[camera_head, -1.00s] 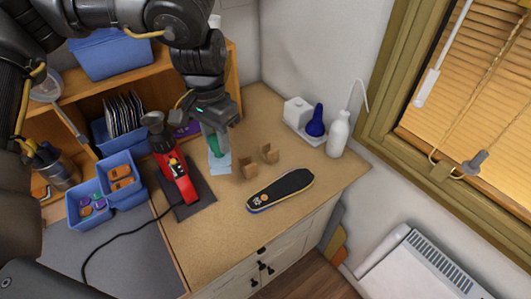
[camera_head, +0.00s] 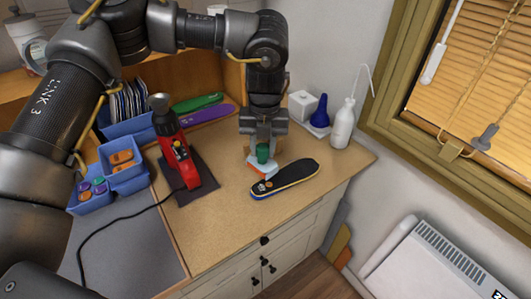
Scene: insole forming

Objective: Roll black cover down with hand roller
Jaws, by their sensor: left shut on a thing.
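The insole with its black cover (camera_head: 290,176) lies at a slant on the wooden worktop, with a yellow and blue edge and an orange round mark near its left end. My left gripper (camera_head: 263,147) points down just behind the insole's left half. My right gripper is not in view.
A red and black tool (camera_head: 179,160) stands on a dark mat left of the insole. Blue bins (camera_head: 124,172) are farther left. A white bottle (camera_head: 343,125) and a blue bottle (camera_head: 319,112) stand behind right. The worktop (camera_head: 225,220) in front is clear.

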